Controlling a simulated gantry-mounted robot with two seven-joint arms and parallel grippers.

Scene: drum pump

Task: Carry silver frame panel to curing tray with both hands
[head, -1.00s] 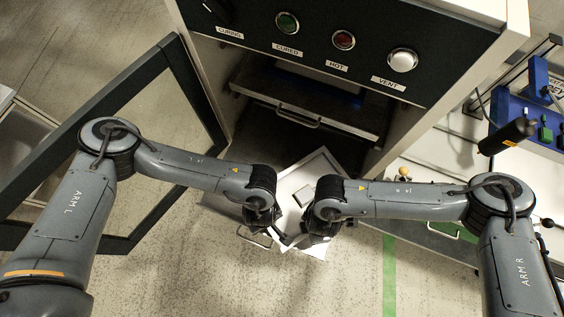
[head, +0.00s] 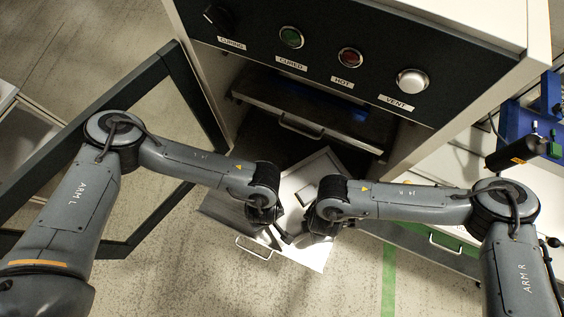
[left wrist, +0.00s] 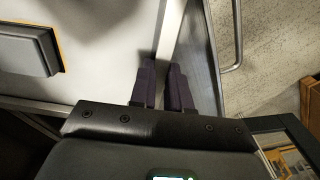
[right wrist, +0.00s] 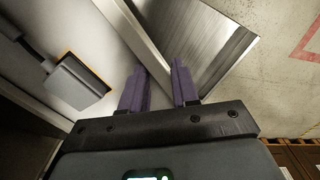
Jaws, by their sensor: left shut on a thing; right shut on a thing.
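The silver frame panel (head: 291,189) is a pale plate with a raised rim, lying aslant between my grippers in the head view. My left gripper (head: 278,236) is shut on its rim; the rim (left wrist: 171,30) runs between the purple fingers in the left wrist view. My right gripper (head: 302,238) is shut on the rim too, and the rim (right wrist: 135,38) enters between its fingers. A brushed-metal tray (head: 219,207) with a front handle, which looks like the curing tray, is drawn out beneath the panel. Whether they touch is unclear.
An oven cabinet (head: 330,45) with labelled lights stands behind, its inside holding a shelf (head: 310,108) with a handle. Its open framed door (head: 164,215) is at the left. A bench with a blue fixture (head: 545,110) is at the right. Floor shows in front.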

